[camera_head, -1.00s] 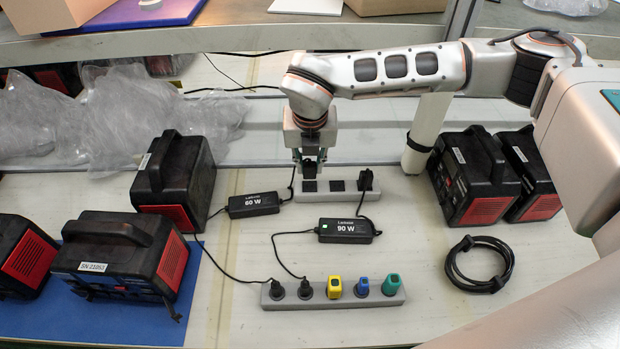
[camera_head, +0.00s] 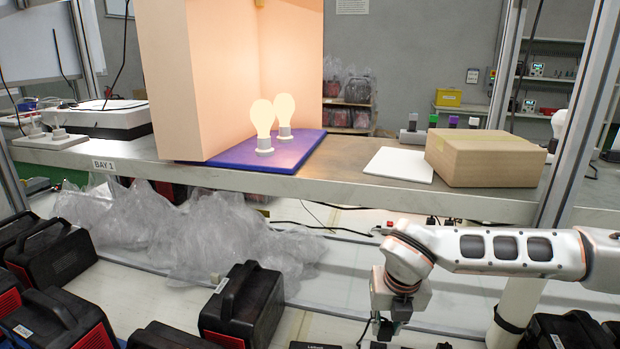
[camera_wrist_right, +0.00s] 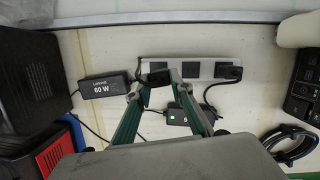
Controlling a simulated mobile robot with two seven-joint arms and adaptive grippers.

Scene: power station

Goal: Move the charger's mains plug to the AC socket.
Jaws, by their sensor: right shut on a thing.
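My right gripper (camera_head: 388,326) points down over the bench at the bottom of the head view. In the right wrist view its green-edged fingers (camera_wrist_right: 162,82) close on a dark mains plug (camera_wrist_right: 157,77) at the left end of the pale AC socket strip (camera_wrist_right: 207,68). I cannot tell whether the plug is seated. The 60 W charger (camera_wrist_right: 105,87) lies left of the fingers. Another black plug (camera_wrist_right: 229,72) stands in the strip's right socket, with a cable. A second charger (camera_wrist_right: 176,116) is partly hidden between the fingers. My left gripper is not in view.
Black-and-red power stations (camera_head: 243,303) stand left and right of the strip. A coiled black cable (camera_wrist_right: 289,141) lies at right. The shelf (camera_head: 330,180) above the bench carries lit bulbs (camera_head: 263,122) and a cardboard box (camera_head: 485,157). Crumpled clear plastic (camera_head: 200,240) lies behind the power stations.

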